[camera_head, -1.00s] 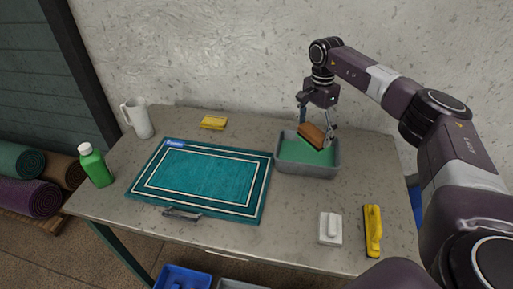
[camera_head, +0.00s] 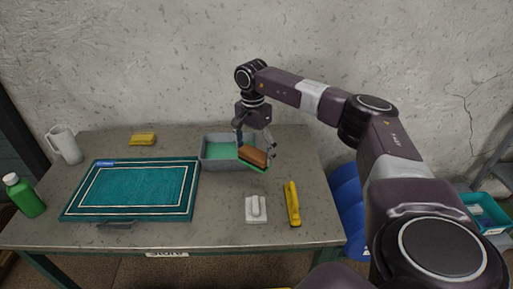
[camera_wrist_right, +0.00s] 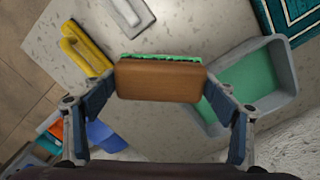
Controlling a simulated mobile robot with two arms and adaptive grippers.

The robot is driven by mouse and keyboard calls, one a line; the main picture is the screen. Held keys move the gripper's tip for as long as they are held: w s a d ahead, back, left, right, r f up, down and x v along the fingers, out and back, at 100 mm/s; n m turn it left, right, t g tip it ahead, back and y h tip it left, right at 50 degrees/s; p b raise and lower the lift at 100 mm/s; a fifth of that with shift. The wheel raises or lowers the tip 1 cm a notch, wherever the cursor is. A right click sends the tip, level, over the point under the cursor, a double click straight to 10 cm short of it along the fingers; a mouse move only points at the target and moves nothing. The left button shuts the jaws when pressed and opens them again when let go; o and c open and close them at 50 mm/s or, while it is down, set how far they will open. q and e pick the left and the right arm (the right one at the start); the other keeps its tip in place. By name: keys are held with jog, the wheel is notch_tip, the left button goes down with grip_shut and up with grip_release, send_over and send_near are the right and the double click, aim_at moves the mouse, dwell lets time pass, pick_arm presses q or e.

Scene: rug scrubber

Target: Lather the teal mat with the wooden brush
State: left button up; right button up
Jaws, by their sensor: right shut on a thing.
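The teal mat (camera_head: 135,188) with white border lines lies flat on the left part of the table; its corner also shows in the wrist view (camera_wrist_right: 290,15). My right gripper (camera_head: 255,150) is shut on the wooden brush (camera_head: 254,157), one finger at each end of its brown block. In the wrist view the brush (camera_wrist_right: 160,83) has green along its bristle side. The brush is tilted and appears above the right front edge of the grey tray (camera_head: 204,160) of green liquid. The tray also shows in the wrist view (camera_wrist_right: 284,62). My left gripper is not in view.
A green bottle (camera_head: 25,196), white jug (camera_head: 66,145) and yellow sponge (camera_head: 142,139) are at the left and back. The wall stands behind the table.

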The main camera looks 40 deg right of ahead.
jog(key=s+a+f+n, duration=0.1)
jog(key=s+a+n, duration=0.1)
jog(key=s+a, duration=0.1)
jog(key=s+a+f+n, duration=0.1)
jog(key=s+a+n, duration=0.1)
jog(key=s+a, duration=0.1)
jog(key=s+a+f+n, duration=0.2)
jog(key=s+a, duration=0.1)
jog(key=a, duration=0.2)
jog(key=shift+s+a+f+n, duration=0.1)
jog(key=shift+s+a+n, duration=0.1)
jog(key=shift+s+n, duration=0.1)
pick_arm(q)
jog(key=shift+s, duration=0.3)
pick_arm(e)
jog(key=s+a+f+n, duration=0.3)
jog(key=s+a, duration=0.3)
jog(key=a, duration=0.2)
jog(key=s+a+f+n, duration=0.3)
jog(key=s+a+n, duration=0.3)
jog(key=a, duration=0.3)
jog(key=shift+s+n, duration=0.3)
jog(key=shift+s, duration=0.3)
